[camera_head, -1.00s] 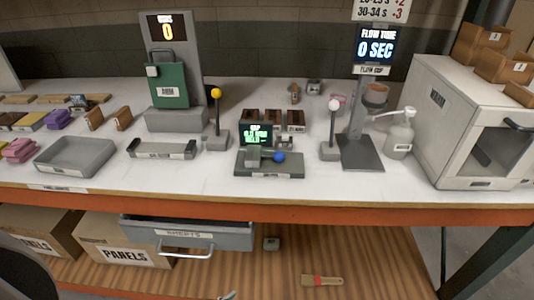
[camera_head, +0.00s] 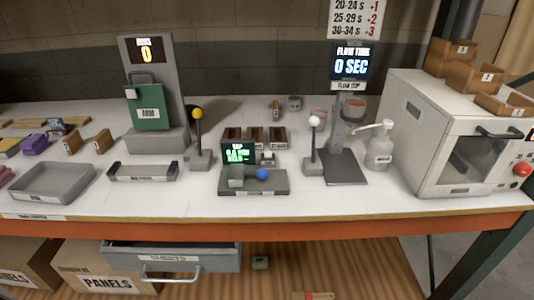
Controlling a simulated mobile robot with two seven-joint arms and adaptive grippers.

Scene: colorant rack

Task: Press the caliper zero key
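The caliper station (camera_head: 253,182) sits near the front middle of the white bench. It has a grey-green base, a small dark screen (camera_head: 238,153) with green text, a grey block and a round blue knob or key (camera_head: 262,174) on top. The blue part is the only coloured button-like piece on it; any lettering there is too small to read, so I cannot tell whether it is the zero key. Neither of my grippers is in view.
A yellow-ball post (camera_head: 197,113) stands left of the caliper and a white-ball post (camera_head: 314,121) right of it. Behind are brown blocks (camera_head: 255,137). A grey holder (camera_head: 143,171) lies to the left, and a drawer (camera_head: 172,257) stands open below. The bench front before the caliper is clear.

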